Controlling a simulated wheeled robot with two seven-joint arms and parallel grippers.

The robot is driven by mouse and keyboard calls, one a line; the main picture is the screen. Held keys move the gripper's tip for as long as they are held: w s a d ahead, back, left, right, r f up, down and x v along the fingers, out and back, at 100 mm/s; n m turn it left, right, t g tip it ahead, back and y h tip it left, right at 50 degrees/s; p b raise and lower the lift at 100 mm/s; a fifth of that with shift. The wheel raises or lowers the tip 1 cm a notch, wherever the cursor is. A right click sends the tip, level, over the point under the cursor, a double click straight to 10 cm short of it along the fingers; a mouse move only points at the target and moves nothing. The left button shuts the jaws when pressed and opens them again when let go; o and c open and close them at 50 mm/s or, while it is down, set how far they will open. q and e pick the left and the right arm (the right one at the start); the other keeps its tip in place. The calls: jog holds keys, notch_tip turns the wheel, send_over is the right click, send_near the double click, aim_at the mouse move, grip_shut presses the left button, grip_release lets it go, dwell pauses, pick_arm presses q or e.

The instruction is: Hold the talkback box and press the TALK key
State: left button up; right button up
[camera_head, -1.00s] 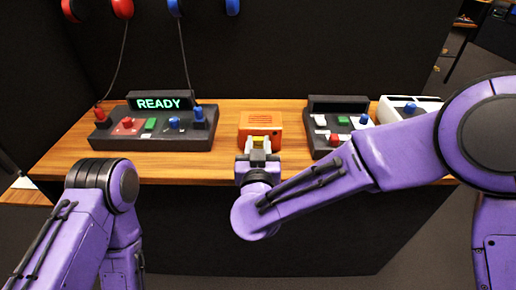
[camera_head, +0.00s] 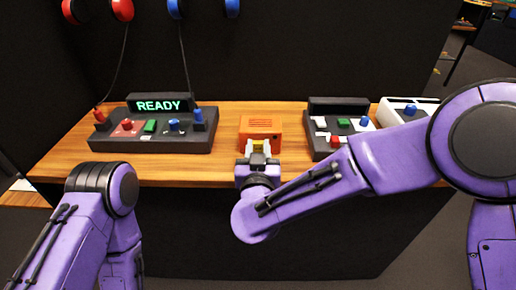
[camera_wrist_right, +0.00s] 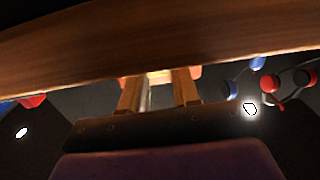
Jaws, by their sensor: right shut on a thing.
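The talkback box (camera_head: 261,123) is an orange box with a slotted grille on top. It stands on the wooden desk, near the middle of the front part. The fingers cover the lower middle of the box's front. No lettering is readable on the box, and I cannot tell which part is the TALK key. My left gripper is out of view; only my left arm shows.
A dark panel (camera_head: 105,143) with a READY display and several coloured controls stands left of the box. Another dark panel (camera_head: 317,150) and a white unit (camera_head: 425,101) stand to the right, partly behind my right arm. Bare desk (camera_head: 228,120) lies either side of the box.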

dwell(0.3)
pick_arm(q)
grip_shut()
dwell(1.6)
